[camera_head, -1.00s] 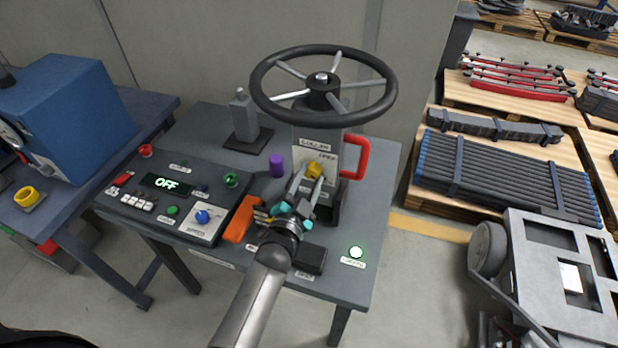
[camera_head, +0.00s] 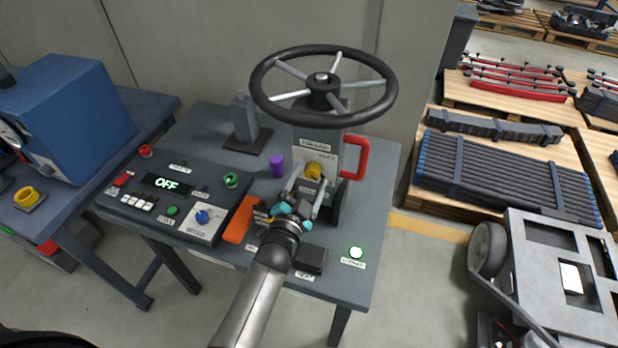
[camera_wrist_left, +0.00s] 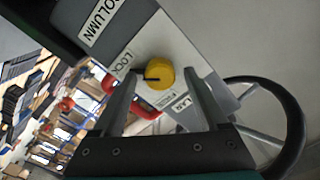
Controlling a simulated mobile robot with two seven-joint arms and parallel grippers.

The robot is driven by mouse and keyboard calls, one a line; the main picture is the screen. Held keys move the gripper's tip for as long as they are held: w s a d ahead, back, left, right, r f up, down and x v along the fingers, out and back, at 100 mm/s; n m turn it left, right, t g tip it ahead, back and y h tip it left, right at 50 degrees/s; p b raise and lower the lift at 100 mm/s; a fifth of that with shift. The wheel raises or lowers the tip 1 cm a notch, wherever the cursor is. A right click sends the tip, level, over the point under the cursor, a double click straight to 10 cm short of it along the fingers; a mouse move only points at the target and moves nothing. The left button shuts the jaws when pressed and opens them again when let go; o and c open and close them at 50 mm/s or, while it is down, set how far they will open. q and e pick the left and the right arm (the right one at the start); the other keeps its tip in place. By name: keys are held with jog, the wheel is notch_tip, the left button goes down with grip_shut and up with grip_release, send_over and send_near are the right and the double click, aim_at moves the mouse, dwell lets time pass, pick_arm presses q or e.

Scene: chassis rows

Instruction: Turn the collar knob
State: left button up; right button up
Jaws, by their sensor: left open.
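The yellow collar knob (camera_head: 313,172) sits on the pale plate of the upright column (camera_head: 328,138) under the handwheel. In the left wrist view, the yellow knob (camera_wrist_left: 160,73) has a dark pointer line toward the picture's left, near the LOCK label (camera_wrist_left: 123,62). A second label (camera_wrist_left: 180,103) on the other side is hard to read. My left gripper (camera_head: 305,187) is open, its fingers spread on either side of the knob. In the left wrist view, the gripper (camera_wrist_left: 160,78) shows gaps between both fingers and the knob. My right gripper is not in view.
The black handwheel (camera_head: 263,104) overhangs the column. A red handle (camera_head: 360,158) is close on its right. An orange lever (camera_head: 238,220), a purple cylinder (camera_head: 277,165) and a control panel reading OFF (camera_head: 166,184) are to the left.

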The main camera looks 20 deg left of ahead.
pick_arm(q)
jog(key=s, duration=1.5)
jog(key=shift+a, duration=0.25)
jog(key=shift+s, duration=0.1)
